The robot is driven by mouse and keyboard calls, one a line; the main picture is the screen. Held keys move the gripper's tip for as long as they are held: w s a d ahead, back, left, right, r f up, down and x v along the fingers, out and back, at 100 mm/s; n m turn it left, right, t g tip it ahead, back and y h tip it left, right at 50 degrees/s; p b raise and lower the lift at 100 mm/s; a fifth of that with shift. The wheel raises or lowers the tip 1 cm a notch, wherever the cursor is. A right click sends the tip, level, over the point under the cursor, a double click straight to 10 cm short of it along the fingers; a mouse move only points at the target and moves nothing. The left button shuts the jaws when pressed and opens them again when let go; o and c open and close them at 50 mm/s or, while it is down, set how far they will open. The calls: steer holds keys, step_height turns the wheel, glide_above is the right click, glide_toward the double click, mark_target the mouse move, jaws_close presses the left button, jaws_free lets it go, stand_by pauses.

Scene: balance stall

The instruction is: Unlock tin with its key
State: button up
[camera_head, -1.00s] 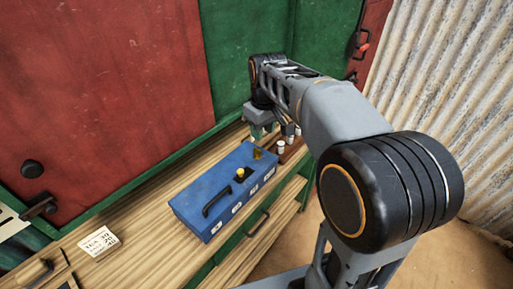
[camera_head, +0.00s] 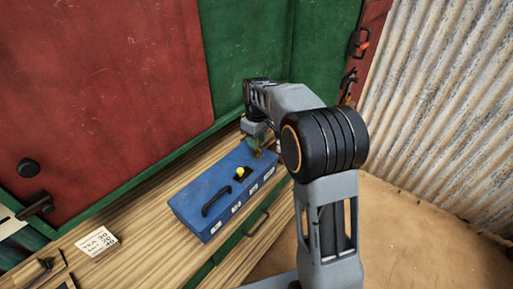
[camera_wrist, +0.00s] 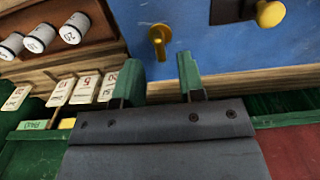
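The blue tin (camera_head: 196,197) sits on the wooden counter with its black handle at the left. A brass key (camera_wrist: 158,38) shows at the blue tin in the wrist view; I cannot tell how deep it sits. My gripper (camera_wrist: 159,68) has its two green fingertips apart, with nothing between them. The key stands just beyond the gap between the fingertips. In the head view my gripper is at the tin's far right end, partly hidden by my arm.
White-capped cylinders (camera_wrist: 40,38) and several number tags (camera_wrist: 60,92) lie left in the wrist view. A price card (camera_head: 97,241) lies on the counter. Red and green panels stand behind.

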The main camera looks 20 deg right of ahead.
mark_target(257, 151)
steer(key=shift+f, duration=1.85)
steer(key=shift+c, duration=0.5)
jaws_close()
